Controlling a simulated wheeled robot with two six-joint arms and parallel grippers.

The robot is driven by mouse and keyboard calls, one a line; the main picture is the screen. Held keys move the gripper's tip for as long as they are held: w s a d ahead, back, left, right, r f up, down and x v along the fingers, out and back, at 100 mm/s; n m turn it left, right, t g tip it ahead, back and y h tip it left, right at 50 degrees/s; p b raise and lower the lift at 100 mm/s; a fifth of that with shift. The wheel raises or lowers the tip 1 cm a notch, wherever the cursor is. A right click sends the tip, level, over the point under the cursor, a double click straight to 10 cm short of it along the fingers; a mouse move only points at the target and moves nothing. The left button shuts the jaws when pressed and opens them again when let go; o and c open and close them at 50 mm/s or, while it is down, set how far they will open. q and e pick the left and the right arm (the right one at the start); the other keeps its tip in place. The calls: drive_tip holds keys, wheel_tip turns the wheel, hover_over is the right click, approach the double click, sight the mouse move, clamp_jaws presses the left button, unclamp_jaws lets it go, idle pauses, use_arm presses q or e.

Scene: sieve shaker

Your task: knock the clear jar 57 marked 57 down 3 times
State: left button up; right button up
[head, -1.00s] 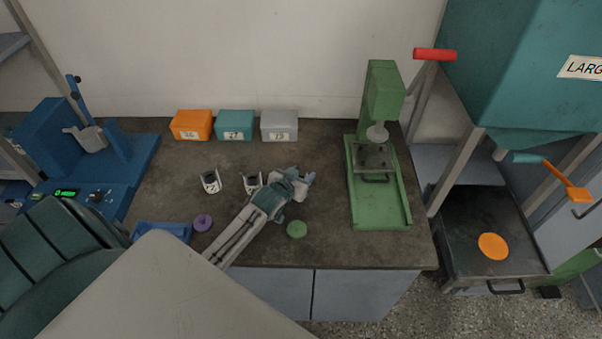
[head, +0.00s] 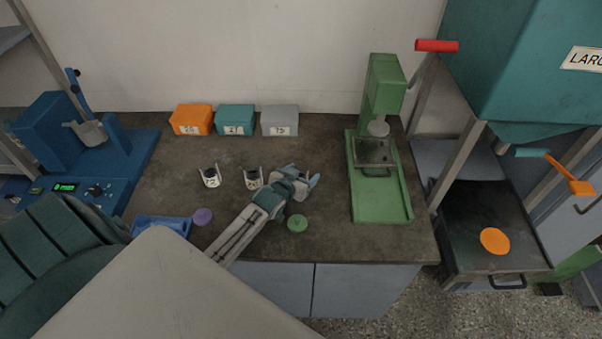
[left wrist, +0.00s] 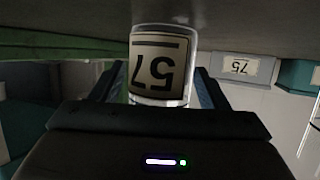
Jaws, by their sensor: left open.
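Clear jar 57 (left wrist: 158,65) has a pale label reading 57, which is upside down in the left wrist view. It stands between the spread fingers of my left gripper (head: 306,178). In the head view the gripper largely hides the jar, on the dark bench right of the two other jars. My left gripper is open; I cannot tell whether a finger touches the jar. My right gripper is not in view.
Two labelled jars (head: 209,177) (head: 253,178) stand left of the gripper. A green lid (head: 298,223) and purple lid (head: 203,217) lie in front. Orange, teal and grey boxes (head: 280,121) line the back. A green press (head: 380,190) stands to the right.

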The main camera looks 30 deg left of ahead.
use_arm(q)
drive_tip(key=shift+s+f, duration=0.2)
drive_tip(key=shift+f, duration=0.15)
drive_tip(key=shift+s, duration=0.2)
drive_tip(key=v, duration=0.3)
drive_tip(key=b+v, duration=0.1)
drive_tip(key=v, duration=0.2)
drive_tip(key=b+v, duration=0.1)
drive_tip(key=v, duration=0.1)
drive_tip(key=shift+s+r, duration=0.25)
drive_tip(key=shift+r, duration=0.25)
drive_tip(key=shift+s+r, duration=0.3)
drive_tip(key=shift+s, duration=0.25)
drive_tip(key=shift+s+r, duration=0.1)
drive_tip(key=shift+d, duration=0.1)
